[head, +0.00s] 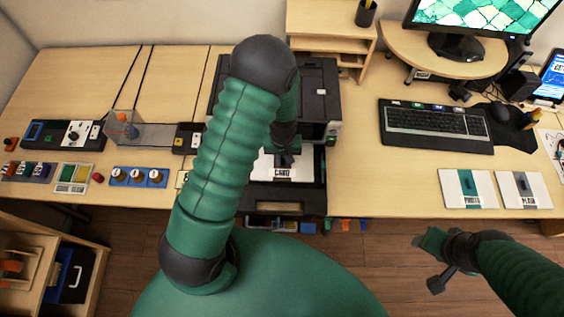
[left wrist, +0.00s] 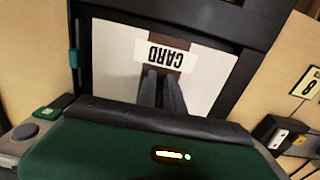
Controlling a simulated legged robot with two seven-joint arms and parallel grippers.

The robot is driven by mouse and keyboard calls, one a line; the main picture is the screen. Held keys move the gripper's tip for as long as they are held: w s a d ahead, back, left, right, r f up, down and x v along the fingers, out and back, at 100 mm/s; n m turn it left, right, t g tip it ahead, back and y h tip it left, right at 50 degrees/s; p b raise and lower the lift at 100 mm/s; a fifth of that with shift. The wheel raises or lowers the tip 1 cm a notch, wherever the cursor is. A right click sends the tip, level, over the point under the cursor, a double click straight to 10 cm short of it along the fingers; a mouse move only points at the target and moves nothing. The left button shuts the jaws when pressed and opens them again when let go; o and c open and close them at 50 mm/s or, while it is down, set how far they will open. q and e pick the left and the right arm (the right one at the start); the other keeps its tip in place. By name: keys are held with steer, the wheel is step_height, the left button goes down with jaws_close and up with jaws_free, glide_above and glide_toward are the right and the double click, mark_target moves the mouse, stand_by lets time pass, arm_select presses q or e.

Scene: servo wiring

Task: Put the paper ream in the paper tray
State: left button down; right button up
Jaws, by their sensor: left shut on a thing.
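The paper ream (head: 262,168) is a white stack with a dark brown band and a CARD label. It shows in the left wrist view (left wrist: 112,65) with its label upside down. My left gripper (head: 284,160) is over the ream, its two dark fingers (left wrist: 161,88) close together and shut on the banded middle. The ream lies within the outline of the dark paper tray (head: 265,208) pulled out at the printer's front. I cannot tell whether it rests on the tray floor. My right gripper (head: 437,262) hangs empty over the floor, its jaw gap unclear.
The black printer (head: 318,90) stands behind the tray. Two more reams, PHOTO (head: 467,188) and PLAIN (head: 522,190), lie on the right of the desk. A keyboard (head: 435,122) and monitor (head: 480,25) are behind them. Desk between tray and PHOTO ream is clear.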

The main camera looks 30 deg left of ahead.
mark_target(289, 168)
arm_select(q)
steer(key=shift+d+f, duration=1.1)
steer(key=shift+d, duration=0.15)
steer(key=shift+a, duration=0.15)
steer(key=c, duration=1.9)
jaws_free()
steer(key=shift+a+f, duration=0.25)
steer(key=shift+a, duration=0.05)
steer(key=o, duration=0.4)
steer(key=shift+s+a+f, duration=0.1)
steer(key=shift+s+a, duration=0.05)
steer(key=shift+a, duration=0.25)
steer(key=shift+o, duration=0.2)
steer(key=shift+d, duration=0.55)
steer(key=shift+a, duration=0.3)
arm_select(e)
steer(key=shift+d+f, duration=0.1)
steer(key=shift+d, duration=0.8)
